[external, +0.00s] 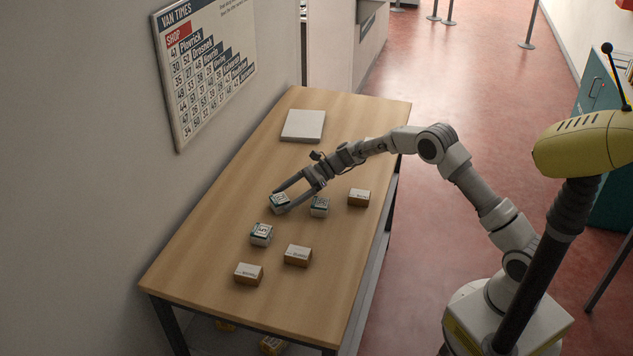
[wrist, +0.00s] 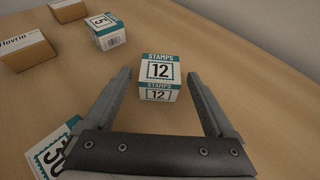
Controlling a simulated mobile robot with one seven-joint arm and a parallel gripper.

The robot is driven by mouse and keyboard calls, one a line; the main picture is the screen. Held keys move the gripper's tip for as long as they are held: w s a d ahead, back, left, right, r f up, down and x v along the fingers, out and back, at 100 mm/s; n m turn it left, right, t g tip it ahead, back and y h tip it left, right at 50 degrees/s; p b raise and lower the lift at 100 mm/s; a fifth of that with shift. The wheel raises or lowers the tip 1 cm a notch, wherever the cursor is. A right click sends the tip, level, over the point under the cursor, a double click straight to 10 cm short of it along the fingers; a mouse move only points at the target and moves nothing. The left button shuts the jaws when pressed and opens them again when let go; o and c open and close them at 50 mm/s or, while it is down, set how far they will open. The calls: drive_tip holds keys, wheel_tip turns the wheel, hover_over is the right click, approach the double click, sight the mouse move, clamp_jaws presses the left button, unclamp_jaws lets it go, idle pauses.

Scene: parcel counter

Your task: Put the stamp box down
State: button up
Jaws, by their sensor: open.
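A white and teal stamp box marked 12 (wrist: 158,71) appears to rest on the wooden table (external: 300,108). In the external view this box (external: 280,204) is partly hidden by my fingers. My gripper (wrist: 160,78) is open, with one finger on each side of the box and visible gaps to it. In the external view my gripper (external: 292,196) is low over the table. A second stamp box (external: 319,207) is close to the right of the gripper. A third, marked 5 (external: 261,234), stands nearer the front and also shows in the wrist view (wrist: 104,31).
Brown cartons with white tops stand at the right (external: 359,198) and nearer the front (external: 298,255), (external: 248,274). A flat pale slab (external: 304,126) lies at the far end. The table between slab and gripper is clear. A wall (external: 120,150) borders the left.

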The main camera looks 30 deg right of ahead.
drive_tip(key=v, duration=0.9)
drive_tip(key=shift+d+r+p, duration=0.1)
drive_tip(key=shift+d+p, duration=0.1)
drive_tip(key=shift+p, duration=0.2)
drive_tip(key=shift+s+d+r, duration=0.1)
drive_tip(key=shift+r, duration=0.1)
drive_tip(key=s+d+r+n+t+h, duration=0.1)
drive_tip(key=s+d+r+n+h, duration=0.2)
drive_tip(key=s+d+r+n, duration=0.4)
drive_tip(key=s+d+r+n+h, duration=0.2)
drive_tip(key=s+d+r+h, duration=0.3)
drive_tip(key=s, duration=0.5)
drive_tip(key=s+d+n+t+h, duration=0.4)
drive_tip(key=s+d+n, duration=0.5)
drive_tip(key=s+d, duration=0.7)
drive_tip(key=s+h, duration=0.1)
drive_tip(key=s, duration=0.1)
drive_tip(key=shift+s+t, duration=0.3)
drive_tip(key=shift+s, duration=0.05)
drive_tip(key=shift+r, duration=0.2)
